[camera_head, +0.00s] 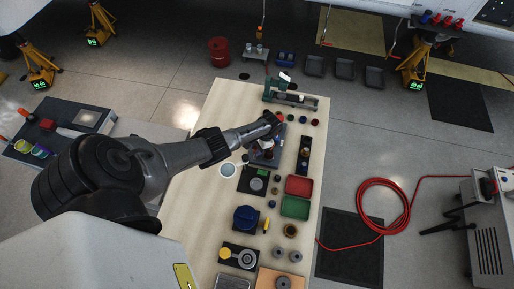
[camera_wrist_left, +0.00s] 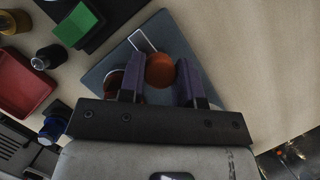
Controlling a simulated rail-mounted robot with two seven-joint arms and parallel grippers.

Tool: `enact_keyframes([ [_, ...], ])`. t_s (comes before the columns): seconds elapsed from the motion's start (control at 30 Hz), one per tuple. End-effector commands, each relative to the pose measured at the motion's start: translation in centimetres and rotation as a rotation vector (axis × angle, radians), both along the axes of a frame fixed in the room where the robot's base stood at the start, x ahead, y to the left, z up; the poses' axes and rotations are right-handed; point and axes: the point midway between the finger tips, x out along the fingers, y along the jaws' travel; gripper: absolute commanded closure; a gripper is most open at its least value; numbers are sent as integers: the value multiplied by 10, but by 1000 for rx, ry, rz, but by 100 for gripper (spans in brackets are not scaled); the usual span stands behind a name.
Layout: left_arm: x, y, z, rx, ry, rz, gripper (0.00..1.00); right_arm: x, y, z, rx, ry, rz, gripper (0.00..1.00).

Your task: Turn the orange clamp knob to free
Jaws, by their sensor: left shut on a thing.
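The orange clamp knob (camera_wrist_left: 160,70) shows in the left wrist view as a round orange cap between the two dark purple fingers of my left gripper (camera_wrist_left: 161,82). The fingers are shut on it, one on each side. The knob stands over a grey-blue plate (camera_wrist_left: 112,66) with a thin metal wire loop beside it. A second orange-brown round part (camera_wrist_left: 113,84) is partly hidden behind the left finger. In the head view my left gripper (camera_head: 272,122) is over the far part of the workbench, and it hides the knob. My right gripper is not in view.
The pale wooden workbench (camera_head: 205,170) holds a red tray (camera_head: 299,185), a green tray (camera_head: 295,207), a green device (camera_head: 291,97) at the far end and several small parts. A red hose (camera_head: 385,210) lies coiled on the floor at right.

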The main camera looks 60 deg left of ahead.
Motion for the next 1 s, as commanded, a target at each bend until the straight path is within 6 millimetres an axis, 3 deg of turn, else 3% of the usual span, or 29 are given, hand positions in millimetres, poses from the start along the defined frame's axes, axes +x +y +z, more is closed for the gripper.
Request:
enact_keyframes([
  [0.3,0,0,-1,0,0,-2,92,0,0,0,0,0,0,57],
  [0.33,0,0,-1,1,0,-1,67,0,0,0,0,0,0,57],
  [0.57,0,0,0,0,1,-1,45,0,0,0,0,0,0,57],
  [0.83,0,0,1,0,0,0,44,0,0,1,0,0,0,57],
  [1.0,7,1,17,1,-2,0,44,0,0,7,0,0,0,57],
])
